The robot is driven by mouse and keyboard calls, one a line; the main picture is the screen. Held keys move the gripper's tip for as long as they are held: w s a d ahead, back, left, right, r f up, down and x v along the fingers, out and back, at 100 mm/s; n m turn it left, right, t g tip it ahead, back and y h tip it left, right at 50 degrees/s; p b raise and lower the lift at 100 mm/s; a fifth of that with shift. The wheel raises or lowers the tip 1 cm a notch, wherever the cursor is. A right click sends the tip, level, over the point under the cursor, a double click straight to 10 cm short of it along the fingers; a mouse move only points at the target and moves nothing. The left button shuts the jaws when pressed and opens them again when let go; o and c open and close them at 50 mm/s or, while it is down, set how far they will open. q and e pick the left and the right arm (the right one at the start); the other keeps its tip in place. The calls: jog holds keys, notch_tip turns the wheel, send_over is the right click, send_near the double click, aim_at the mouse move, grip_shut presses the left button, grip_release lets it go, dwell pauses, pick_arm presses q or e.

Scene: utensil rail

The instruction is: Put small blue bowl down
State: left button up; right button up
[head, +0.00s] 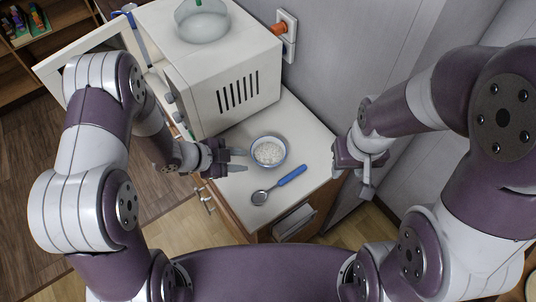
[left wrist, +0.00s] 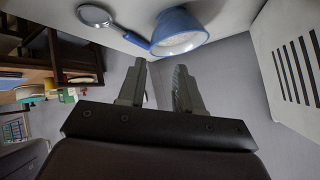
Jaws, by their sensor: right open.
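The small blue bowl (head: 269,152) rests upright on the white counter (head: 232,190) and holds something white and grainy. It also shows in the left wrist view (left wrist: 178,32), beyond the fingertips. My left gripper (head: 240,160) is open, with its two fingers apart and pointing at the bowl from its left. No part of the bowl shows between the fingers, and a small gap appears to separate them. My right gripper (head: 364,180) is open and empty to the right, past the counter's right edge.
A spoon with a blue handle (head: 291,176) lies on the counter just in front of the bowl. A white microwave (head: 225,80) with its door open stands behind, with a clear glass bowl (head: 202,20) on top. A wall socket with an orange plug (head: 279,29) is at the back.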

aim_at(268, 155)
pick_arm(q)
jog(key=x, duration=0.3)
jog(key=p+x, duration=0.1)
jog(key=x, duration=0.2)
jog(key=p+x, duration=0.1)
jog(key=x, duration=0.3)
jog(key=shift+s+d+f, duration=0.1)
jog(key=shift+s+d, duration=0.1)
jog(key=shift+s, duration=0.1)
jog(key=shift+w+d+f, duration=0.15)
jog(key=shift+d+f, duration=0.1)
grip_shut()
